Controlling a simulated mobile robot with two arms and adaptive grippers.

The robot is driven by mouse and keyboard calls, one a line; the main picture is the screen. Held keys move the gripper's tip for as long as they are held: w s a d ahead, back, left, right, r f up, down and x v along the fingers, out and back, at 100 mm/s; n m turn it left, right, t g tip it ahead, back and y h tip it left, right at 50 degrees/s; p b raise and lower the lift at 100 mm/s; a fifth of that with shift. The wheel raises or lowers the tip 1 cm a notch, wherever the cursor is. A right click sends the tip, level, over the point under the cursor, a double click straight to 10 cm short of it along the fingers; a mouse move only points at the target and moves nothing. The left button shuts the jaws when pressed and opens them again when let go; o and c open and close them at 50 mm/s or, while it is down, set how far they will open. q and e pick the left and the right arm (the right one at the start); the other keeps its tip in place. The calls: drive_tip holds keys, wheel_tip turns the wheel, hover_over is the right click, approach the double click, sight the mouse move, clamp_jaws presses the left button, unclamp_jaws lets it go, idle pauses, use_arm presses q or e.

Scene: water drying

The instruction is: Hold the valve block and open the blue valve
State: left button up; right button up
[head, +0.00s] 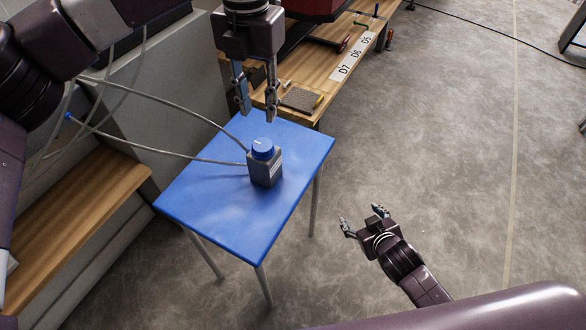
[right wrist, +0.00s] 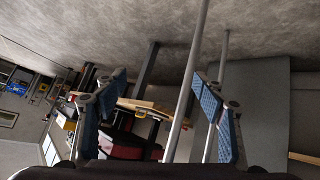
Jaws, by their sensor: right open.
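The valve block (head: 266,172) is a small grey block standing upright on a blue table (head: 225,228). The blue valve (head: 263,147) is a round knob on top of the block. My left gripper (head: 257,112) points down just above and slightly behind the knob, open, with a gap between its fingers and nothing in them. My right gripper (head: 363,220) is open and empty to the right of the table, apart from the block. In the right wrist view its two blue-padded fingers (right wrist: 165,118) stand wide apart. The block does not show clearly in that view.
Grey hoses (head: 165,108) run from the left to the block. A wooden workbench (head: 345,45) with labels and a grey pad (head: 301,99) stands behind the table. A wooden ledge (head: 80,215) and grey panel lie at left.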

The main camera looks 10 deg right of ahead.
sight(276, 168)
drive_tip(key=w+a+r+n+t+y, duration=0.1)
drive_tip(key=w+r+n+t+y, duration=0.35)
drive_tip(key=w+r, duration=0.6)
drive_tip(key=s+a+r+n+g+y, duration=0.1)
drive_tip(key=a+r+n+y, duration=0.15)
drive_tip(key=r, duration=0.25)
drive_tip(key=s+a+r+n+y, duration=0.1)
drive_tip(key=a+r+n+y, duration=0.1)
drive_tip(key=r+n+y, duration=0.15)
drive_tip(key=s+a+m+y, duration=0.1)
drive_tip(key=s+a, duration=0.1)
drive_tip(key=a, duration=0.2)
drive_tip(key=s+a+r+m+g+y, duration=0.1)
drive_tip(key=s+a+y, duration=0.1)
drive_tip(key=a, duration=0.2)
drive_tip(key=s+a+m+g+y, duration=0.1)
drive_tip(key=s+a, duration=0.1)
drive_tip(key=a, duration=0.3)
drive_tip(key=shift+s+a+r+g, duration=0.1)
drive_tip(key=shift+s+r+g, duration=0.05)
drive_tip(key=shift+r+g, duration=0.1)
drive_tip(key=shift+a, duration=0.35)
drive_tip(key=x, duration=0.7)
